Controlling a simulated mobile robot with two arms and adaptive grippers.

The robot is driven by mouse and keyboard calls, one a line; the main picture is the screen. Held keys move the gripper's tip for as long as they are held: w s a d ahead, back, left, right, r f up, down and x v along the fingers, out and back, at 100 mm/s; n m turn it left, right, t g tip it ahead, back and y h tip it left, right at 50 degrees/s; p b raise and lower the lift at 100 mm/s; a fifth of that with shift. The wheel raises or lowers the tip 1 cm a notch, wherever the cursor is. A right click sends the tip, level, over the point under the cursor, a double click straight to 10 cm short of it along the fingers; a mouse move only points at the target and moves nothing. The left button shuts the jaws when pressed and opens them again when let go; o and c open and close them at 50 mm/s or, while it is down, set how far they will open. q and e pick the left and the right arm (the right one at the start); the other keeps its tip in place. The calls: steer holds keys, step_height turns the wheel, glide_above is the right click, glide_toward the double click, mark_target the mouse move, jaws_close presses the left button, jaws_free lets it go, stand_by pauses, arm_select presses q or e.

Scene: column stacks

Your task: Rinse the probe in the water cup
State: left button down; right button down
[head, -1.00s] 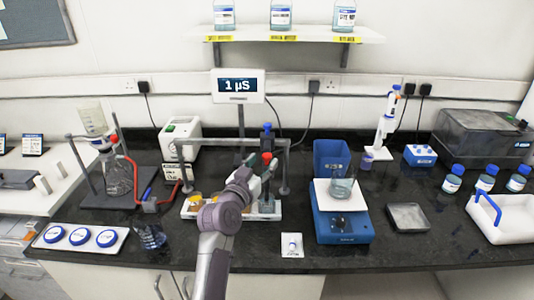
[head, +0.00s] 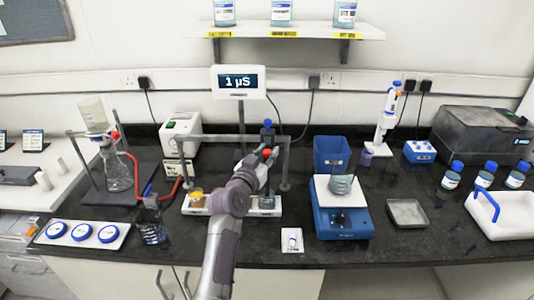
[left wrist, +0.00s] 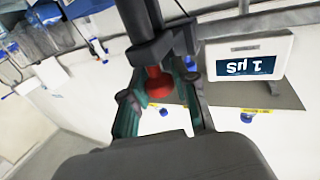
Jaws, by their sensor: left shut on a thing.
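My left gripper (head: 262,167) is shut on the probe, whose red part (head: 267,153) shows at the jaws in the head view. In the left wrist view the gripper (left wrist: 160,95) has its fingers on either side of the probe's red part (left wrist: 158,82). A clear cup (head: 267,203) stands on the white tray below the gripper. The probe's lower end is hidden behind my arm and gripper, so I cannot tell whether it is in the cup. A cup with a yellow top (head: 196,198) stands at the tray's left. My right gripper is not in view.
A grey frame (head: 225,139) spans the tray. The display (head: 238,82) behind reads 1 µS. A blue balance (head: 343,224) with a beaker (head: 341,184) stands to the right. A flask on a stand (head: 118,176) and a dark glass (head: 152,229) are to the left.

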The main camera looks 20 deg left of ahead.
arm_select(q)
step_height(320, 180, up, 7)
steer(key=p, duration=0.5)
steer(key=shift+f, duration=0.1)
steer(key=c, duration=0.9)
jaws_free()
steer(key=shift+f, duration=0.1)
steer(key=shift+f, duration=0.1)
steer(key=shift+s, duration=0.1)
steer(key=s, duration=0.4)
steer(key=s+a, duration=0.1)
steer(key=s, duration=0.6)
steer(key=shift+s+a, duration=0.15)
steer(key=shift+s, duration=0.25)
